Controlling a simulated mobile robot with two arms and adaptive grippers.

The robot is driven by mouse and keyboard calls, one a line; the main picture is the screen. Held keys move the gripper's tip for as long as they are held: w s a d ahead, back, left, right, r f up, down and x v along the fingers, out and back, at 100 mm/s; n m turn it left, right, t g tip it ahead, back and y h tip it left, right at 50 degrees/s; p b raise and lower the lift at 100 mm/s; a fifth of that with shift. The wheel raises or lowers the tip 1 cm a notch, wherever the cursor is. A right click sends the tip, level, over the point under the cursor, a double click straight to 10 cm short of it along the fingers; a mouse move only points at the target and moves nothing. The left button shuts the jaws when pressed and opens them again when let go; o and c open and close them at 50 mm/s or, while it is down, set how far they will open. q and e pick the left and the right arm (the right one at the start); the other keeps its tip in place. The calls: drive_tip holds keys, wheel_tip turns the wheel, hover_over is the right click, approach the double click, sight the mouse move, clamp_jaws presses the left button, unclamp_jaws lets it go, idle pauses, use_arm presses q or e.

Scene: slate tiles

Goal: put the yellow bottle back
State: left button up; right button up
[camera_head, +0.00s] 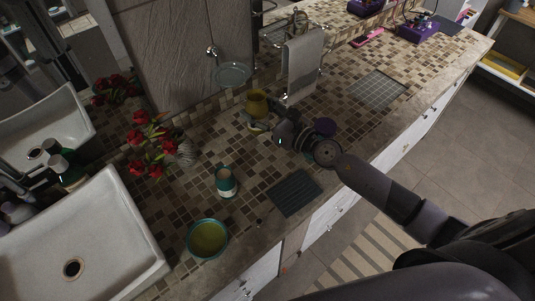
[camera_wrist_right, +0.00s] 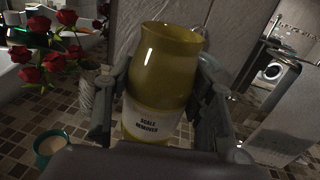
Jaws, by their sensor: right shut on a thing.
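The yellow bottle (camera_wrist_right: 165,70) stands upright between the fingers of my right gripper (camera_wrist_right: 160,110) in the wrist view, with a white label reading "scale remover". In the head view the yellow bottle (camera_head: 257,103) is at the back of the tiled counter, close to the wall. My right gripper (camera_head: 270,125) is shut on it and partly hides its lower part. I cannot tell whether its base touches the counter. My left gripper is not in view.
A vase with red flowers (camera_head: 186,153), a teal cup (camera_head: 226,182), a teal bowl (camera_head: 208,239) and a dark ridged mat (camera_head: 294,192) are left and in front of the gripper. A towel (camera_head: 303,67) hangs behind. A grey tiled mat (camera_head: 377,90) lies bare at right.

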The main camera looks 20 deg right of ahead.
sight(263, 132)
drive_tip(key=f+b, duration=0.3)
drive_tip(key=a+f+b, duration=0.1)
drive_tip(key=f+b, duration=0.1)
drive_tip(key=f, duration=0.1)
drive_tip(key=shift+s+a+b, duration=0.1)
drive_tip(key=shift+s+b, duration=0.05)
drive_tip(key=shift+b, duration=0.25)
drive_tip(key=f+b, duration=1)
drive_tip(key=f, duration=0.3)
drive_tip(key=shift+d+b, duration=0.2)
drive_tip(key=shift+b, duration=0.2)
drive_tip(key=shift+f, duration=0.35)
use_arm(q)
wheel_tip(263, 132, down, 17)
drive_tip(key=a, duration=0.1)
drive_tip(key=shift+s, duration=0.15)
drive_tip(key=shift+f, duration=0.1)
